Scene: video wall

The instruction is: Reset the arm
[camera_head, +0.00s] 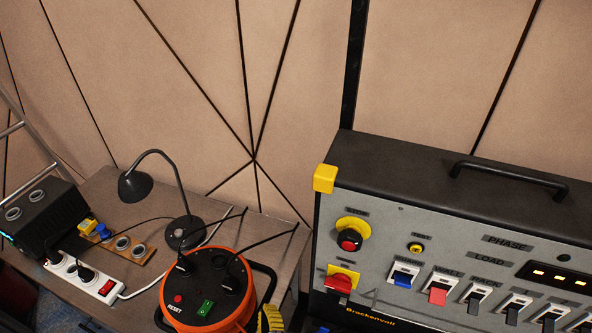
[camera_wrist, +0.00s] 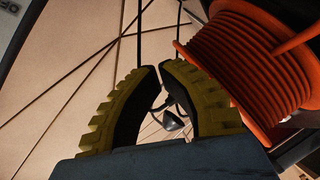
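My gripper (camera_wrist: 159,67) has two yellow ridged fingers with dark inner faces. In the wrist view the fingers curve inward and their tips almost meet, with only a thin slit at the top. I see nothing held between them; the desk lamp shows in the background through the gap. In the head view only a yellow ridged part of my gripper shows at the bottom edge, just right of the orange cable reel (camera_head: 211,290). The rest of my arm is out of that view.
The orange reel also fills the upper right of the wrist view (camera_wrist: 250,70), close beside the right finger. The desk (camera_head: 150,215) carries a lamp (camera_head: 183,232), a power strip (camera_head: 90,280) and a black box (camera_head: 40,215). A control console (camera_head: 430,225) stands right.

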